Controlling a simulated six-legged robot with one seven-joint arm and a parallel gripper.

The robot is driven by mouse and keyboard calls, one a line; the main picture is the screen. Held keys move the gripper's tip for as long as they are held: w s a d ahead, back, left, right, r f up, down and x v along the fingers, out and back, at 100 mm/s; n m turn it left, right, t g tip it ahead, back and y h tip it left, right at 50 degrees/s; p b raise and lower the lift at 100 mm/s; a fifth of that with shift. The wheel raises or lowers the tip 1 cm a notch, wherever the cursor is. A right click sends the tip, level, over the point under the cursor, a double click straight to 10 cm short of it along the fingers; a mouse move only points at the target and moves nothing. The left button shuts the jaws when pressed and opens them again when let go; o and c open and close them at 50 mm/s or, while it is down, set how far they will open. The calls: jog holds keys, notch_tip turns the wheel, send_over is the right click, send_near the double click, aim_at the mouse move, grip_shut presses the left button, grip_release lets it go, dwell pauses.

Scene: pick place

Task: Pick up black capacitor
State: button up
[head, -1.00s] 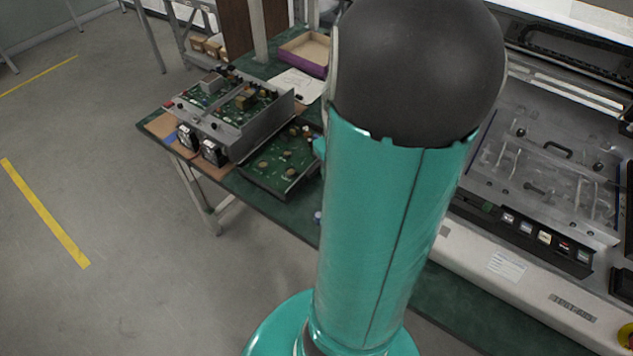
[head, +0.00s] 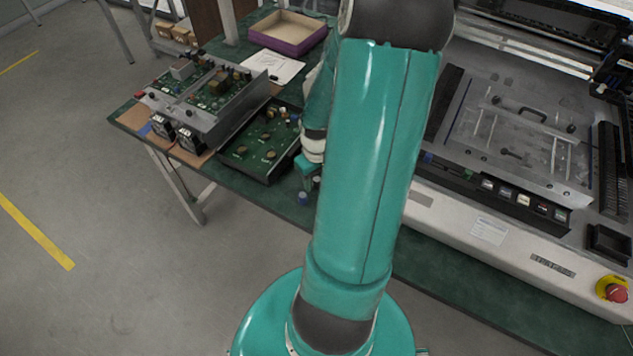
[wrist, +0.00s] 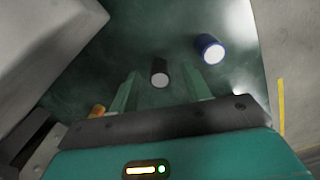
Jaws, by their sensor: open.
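The black capacitor (wrist: 160,76) is a small dark cylinder with a pale end on the green tabletop in the wrist view. It lies between the two teal fingers of my open gripper (wrist: 161,82), apart from both as far as I can see. A blue capacitor (wrist: 208,49) with a white end is to its upper right, outside the fingers. An orange part (wrist: 97,111) shows at the lower left, partly hidden by the gripper body. In the head view my gripper (head: 307,172) is half hidden behind my arm, low over the table, and the black capacitor is hidden.
A circuit board tray (head: 262,146) and a metal chassis with boards (head: 205,100) sit on the table left of my gripper. A purple-sided box (head: 288,34) and a paper sheet (head: 268,67) lie behind. A large machine (head: 500,200) stands on the right.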

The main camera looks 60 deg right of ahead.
jog(key=shift+f, duration=0.65)
grip_shut()
